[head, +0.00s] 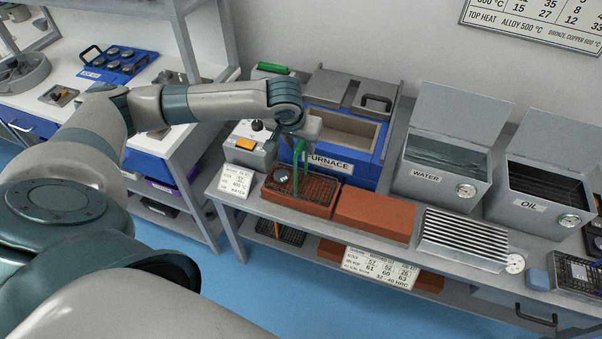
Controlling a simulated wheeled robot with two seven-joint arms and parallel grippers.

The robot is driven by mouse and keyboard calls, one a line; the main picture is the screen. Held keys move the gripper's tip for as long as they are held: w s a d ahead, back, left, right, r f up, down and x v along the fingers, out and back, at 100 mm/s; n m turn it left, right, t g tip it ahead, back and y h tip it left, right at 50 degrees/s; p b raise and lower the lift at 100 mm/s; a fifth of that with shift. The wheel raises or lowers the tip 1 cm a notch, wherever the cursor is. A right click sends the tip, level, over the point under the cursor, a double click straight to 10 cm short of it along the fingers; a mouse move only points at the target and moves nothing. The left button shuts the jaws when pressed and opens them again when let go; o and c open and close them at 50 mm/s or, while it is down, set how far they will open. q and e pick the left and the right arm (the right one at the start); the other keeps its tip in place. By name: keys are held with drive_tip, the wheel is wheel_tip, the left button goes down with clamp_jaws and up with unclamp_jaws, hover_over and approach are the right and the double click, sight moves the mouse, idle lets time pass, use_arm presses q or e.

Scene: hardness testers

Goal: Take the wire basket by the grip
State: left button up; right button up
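A dark wire basket (301,185) sits on the left red-brown brick (322,197) in front of the furnace. A green upright grip (297,157) rises from it. My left gripper (306,138) comes in from the left and is right above the basket, at the top of the green grip. Its fingers are small and overlap the grip in the picture, so I cannot tell whether they are closed on it. My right gripper is not in view.
The blue furnace (362,145) stands open behind the basket, with a grey control box (250,148) at its left. A second brick (374,214), a ribbed grey block (462,238), and open water (440,180) and oil (540,205) tanks are to the right.

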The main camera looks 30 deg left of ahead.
use_arm(q)
drive_tip(key=x, duration=0.2)
drive_tip(key=p+x, duration=0.1)
drive_tip(key=x, duration=0.1)
drive_tip(key=shift+d+f, duration=0.15)
drive_tip(key=shift+f, duration=0.35)
clamp_jaws()
drive_tip(key=shift+r, duration=0.1)
idle(1.2)
